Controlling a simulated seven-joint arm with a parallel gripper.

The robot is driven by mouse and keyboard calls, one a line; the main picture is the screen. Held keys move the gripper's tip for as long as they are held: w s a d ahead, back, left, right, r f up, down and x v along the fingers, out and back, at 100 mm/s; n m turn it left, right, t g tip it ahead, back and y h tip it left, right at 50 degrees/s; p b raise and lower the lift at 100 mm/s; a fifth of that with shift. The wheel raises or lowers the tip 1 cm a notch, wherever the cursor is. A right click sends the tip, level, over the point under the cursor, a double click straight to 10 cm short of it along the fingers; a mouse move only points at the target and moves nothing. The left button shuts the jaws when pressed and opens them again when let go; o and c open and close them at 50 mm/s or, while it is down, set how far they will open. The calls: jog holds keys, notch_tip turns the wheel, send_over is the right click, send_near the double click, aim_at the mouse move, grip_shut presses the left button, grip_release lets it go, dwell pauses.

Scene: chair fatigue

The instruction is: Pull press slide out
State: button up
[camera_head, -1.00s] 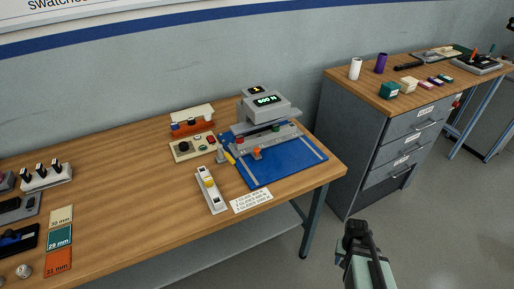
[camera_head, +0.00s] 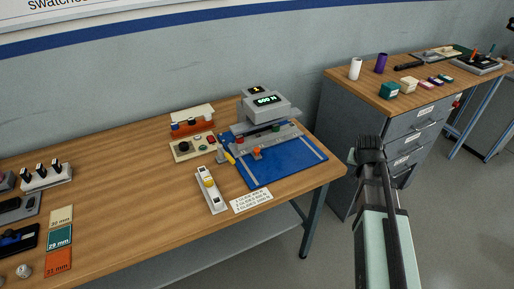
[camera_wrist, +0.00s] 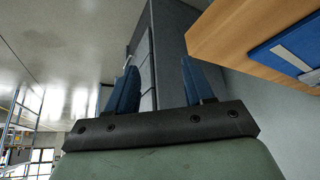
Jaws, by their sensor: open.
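The press (camera_head: 270,107) is a grey machine with a lit "600 N" display, standing at the right end of the wooden bench. In front of it lies a blue base plate (camera_head: 282,168) with light rails and a grey bar with red, green and orange parts. Which part is the slide I cannot tell for sure. My gripper (camera_head: 368,146) is raised in front of the drawer cabinet, right of the bench and apart from the press. In the wrist view my gripper (camera_wrist: 160,83) is open with nothing between its two blue fingers, and the blue plate (camera_wrist: 295,55) shows at upper right.
The wooden bench (camera_head: 120,180) holds a white-and-grey device (camera_head: 210,190), a control box (camera_head: 192,146), an orange rack (camera_head: 192,122) and a label card (camera_head: 252,200). Thickness cards (camera_head: 60,238) lie at left. The drawer cabinet (camera_head: 400,130) stands behind my arm. Open floor separates the bench and cabinet.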

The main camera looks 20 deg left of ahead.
jog(key=w+a+r, duration=0.2)
jog(key=a+r, duration=0.3)
jog(key=r, duration=0.1)
notch_tip(320, 180, up, 8)
jog(key=n+g+y, duration=0.2)
jog(key=n+y, duration=0.1)
jog(key=n, duration=0.3)
send_over(257, 149)
jog(key=s+d, duration=0.2)
jog(key=s, duration=0.3)
jog(key=x, duration=1.2)
jog(key=shift+w+d+f, duration=0.1)
jog(key=shift+w+f, duration=0.1)
jog(key=shift+f, duration=0.05)
grip_shut()
